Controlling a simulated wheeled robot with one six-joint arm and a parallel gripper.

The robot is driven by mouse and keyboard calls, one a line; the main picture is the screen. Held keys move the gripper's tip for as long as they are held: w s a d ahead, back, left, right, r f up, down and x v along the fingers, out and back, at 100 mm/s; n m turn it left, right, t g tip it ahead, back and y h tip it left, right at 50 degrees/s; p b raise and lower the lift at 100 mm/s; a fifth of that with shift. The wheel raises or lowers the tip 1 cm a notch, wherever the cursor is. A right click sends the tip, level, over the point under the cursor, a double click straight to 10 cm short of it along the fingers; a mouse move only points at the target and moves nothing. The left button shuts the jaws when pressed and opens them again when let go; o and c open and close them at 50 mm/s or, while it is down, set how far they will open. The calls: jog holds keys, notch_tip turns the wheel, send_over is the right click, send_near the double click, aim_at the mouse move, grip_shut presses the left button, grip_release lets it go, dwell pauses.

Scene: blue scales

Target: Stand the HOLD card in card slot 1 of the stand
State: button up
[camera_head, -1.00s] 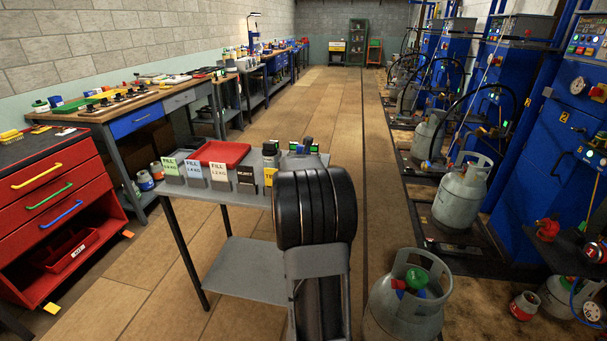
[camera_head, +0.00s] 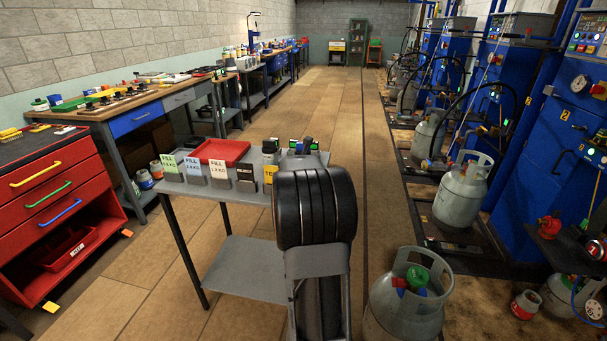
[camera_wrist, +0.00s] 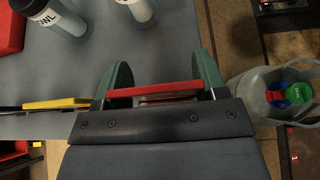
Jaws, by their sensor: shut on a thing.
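My gripper (camera_wrist: 160,80) shows in the wrist view with its two green fingers shut on a thin red card (camera_wrist: 155,90), seen edge-on. Its face and lettering are hidden, so I cannot read whether it says HOLD. The card is over or close to the right front edge of the grey cart top (camera_wrist: 200,30); I cannot tell its height. In the head view my black arm hides the gripper and the card. I cannot make out the stand or card slot 1 in either view.
Several upright cards, including a black REJECT card (camera_head: 246,173) and a yellow card (camera_head: 270,174), line the cart's front edge. A red tray (camera_head: 222,150) lies behind them. A gas cylinder (camera_head: 405,300) stands right of the cart.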

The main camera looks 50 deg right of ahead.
jog(key=shift+f+b, duration=0.55)
jog(key=shift+f, duration=0.05)
jog(key=o, duration=1)
jog(key=shift+o, duration=0.2)
jog(key=p+v, duration=0.3)
jog(key=v, duration=1)
jog(key=shift+s+a+r, duration=0.15)
jog(key=shift+a+r, duration=0.1)
